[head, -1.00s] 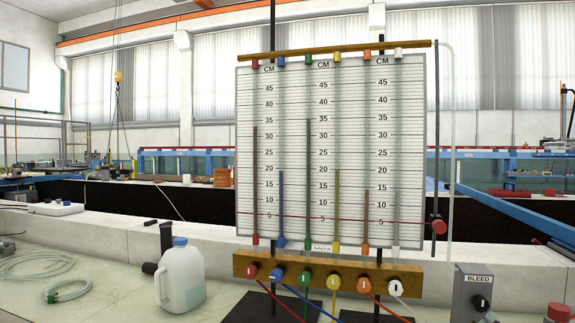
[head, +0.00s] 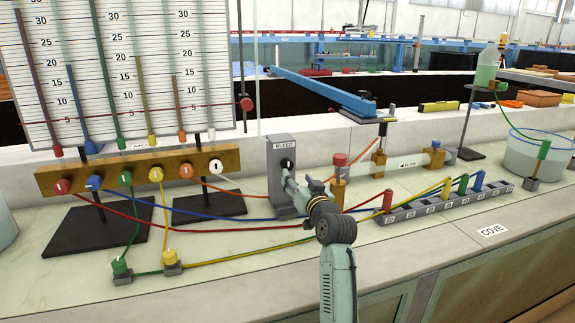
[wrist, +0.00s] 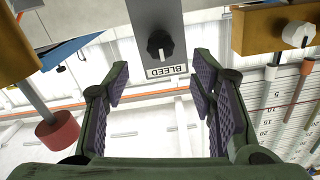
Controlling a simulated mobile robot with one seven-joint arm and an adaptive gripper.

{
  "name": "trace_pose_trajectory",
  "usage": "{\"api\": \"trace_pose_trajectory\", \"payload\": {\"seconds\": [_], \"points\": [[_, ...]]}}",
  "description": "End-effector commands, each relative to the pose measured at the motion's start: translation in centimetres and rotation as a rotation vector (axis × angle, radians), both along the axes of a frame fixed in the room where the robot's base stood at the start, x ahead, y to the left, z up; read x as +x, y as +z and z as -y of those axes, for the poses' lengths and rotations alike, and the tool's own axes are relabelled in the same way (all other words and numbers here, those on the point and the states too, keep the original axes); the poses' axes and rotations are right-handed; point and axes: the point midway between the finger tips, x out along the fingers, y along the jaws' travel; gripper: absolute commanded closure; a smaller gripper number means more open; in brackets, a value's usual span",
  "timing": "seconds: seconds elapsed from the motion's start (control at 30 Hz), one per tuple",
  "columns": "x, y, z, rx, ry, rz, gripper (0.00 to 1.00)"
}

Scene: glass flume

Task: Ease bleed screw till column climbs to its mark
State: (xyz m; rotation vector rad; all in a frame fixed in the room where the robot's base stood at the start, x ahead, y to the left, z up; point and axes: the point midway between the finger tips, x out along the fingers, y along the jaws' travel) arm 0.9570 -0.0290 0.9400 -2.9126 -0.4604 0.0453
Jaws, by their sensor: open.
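The grey bleed box (head: 281,190), labelled BLEED, stands on the bench with a black screw knob (head: 287,163) on its face; the knob bears a white line. In the wrist view the knob (wrist: 160,45) lies ahead of and between my open fingers. My gripper (head: 292,184) is at the front of the box, with nothing between its fingers (wrist: 158,88). Whether a finger touches the knob, I cannot tell. The manometer board (head: 110,45) shows red, blue, green, yellow and orange columns at differing heights. A thin red line (head: 180,109) crosses it low down. The column tops are partly cut off.
A wooden manifold (head: 140,168) with coloured knobs stands left of the box. A brass-ended flow pipe (head: 405,160) is close on the right. Coloured tubes run over the bench to a grey numbered port strip (head: 445,202). A water bucket (head: 540,150) stands far right.

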Motion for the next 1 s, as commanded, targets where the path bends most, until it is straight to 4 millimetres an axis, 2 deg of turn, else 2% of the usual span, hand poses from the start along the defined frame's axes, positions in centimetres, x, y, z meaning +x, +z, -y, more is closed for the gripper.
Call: {"api": "trace_pose_trajectory", "payload": {"seconds": [0.3, 0.5, 0.7, 0.93, 1.0], "points": [[5.8, 0.4, -2.0, 0.001, 0.003, -0.003, 0.49], [8.1, 0.2, -2.8, 0.002, 0.002, -0.001, 0.49], [8.9, 0.1, -3.0, 0.001, 0.001, 0.000, 0.49], [8.9, 0.1, -3.0, 0.001, 0.001, 0.000, 0.49], [8.9, 0.1, -3.0, 0.001, 0.001, 0.000, 0.54]]}}
